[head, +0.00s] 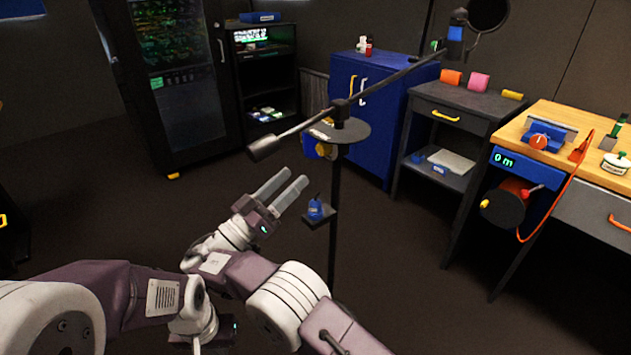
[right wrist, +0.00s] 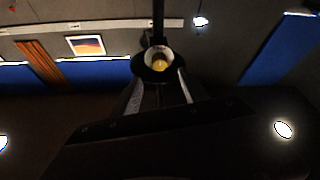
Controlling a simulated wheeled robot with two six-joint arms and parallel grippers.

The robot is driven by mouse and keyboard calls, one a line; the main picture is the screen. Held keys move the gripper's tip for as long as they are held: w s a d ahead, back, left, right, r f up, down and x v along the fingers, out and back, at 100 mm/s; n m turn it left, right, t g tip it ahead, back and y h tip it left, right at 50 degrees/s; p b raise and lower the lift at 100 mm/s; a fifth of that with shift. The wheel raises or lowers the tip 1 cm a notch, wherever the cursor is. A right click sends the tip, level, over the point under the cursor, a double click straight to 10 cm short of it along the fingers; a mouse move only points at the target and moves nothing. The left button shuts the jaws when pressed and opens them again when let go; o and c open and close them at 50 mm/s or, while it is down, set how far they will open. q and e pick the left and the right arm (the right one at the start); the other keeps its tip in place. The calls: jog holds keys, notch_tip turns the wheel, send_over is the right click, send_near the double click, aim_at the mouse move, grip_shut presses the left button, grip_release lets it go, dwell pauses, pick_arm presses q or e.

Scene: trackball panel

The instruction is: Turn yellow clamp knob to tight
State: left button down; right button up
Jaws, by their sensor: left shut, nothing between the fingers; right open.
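The yellow clamp knob (head: 321,150) is on the upper part of a black stand (head: 334,230), just under a round grey disc (head: 348,132), with a blue part beside it. My right gripper (head: 287,188) is open and empty, left of the stand and below the knob, fingers pointing up towards it. In the right wrist view a yellow round thing (right wrist: 159,66), probably the knob, shows in a pale ring beyond the fingertips, apart from them. No pointer or tight mark can be read. My left gripper (head: 207,338) is low at the bottom edge; its fingers are not clearly seen.
A long boom (head: 380,85) crosses the stand's top, with a grey weight (head: 263,148) above my right gripper. A small ledge (head: 321,218) on the pole holds a blue object (head: 316,208). A wooden workbench (head: 605,137) stands at right. Dark floor (head: 420,260) is clear between.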

aim_at(320, 151)
jog(key=p+x, duration=0.4)
jog(key=x, duration=0.1)
jog(key=p+x, duration=0.2)
jog(key=x, duration=0.1)
jog(key=shift+d+r+p, duration=0.1)
jog(key=shift+r+p, duration=0.3)
jog(key=shift+r, duration=0.05)
jog(key=shift+w+d, duration=0.3)
jog(key=shift+f, duration=0.1)
grip_shut()
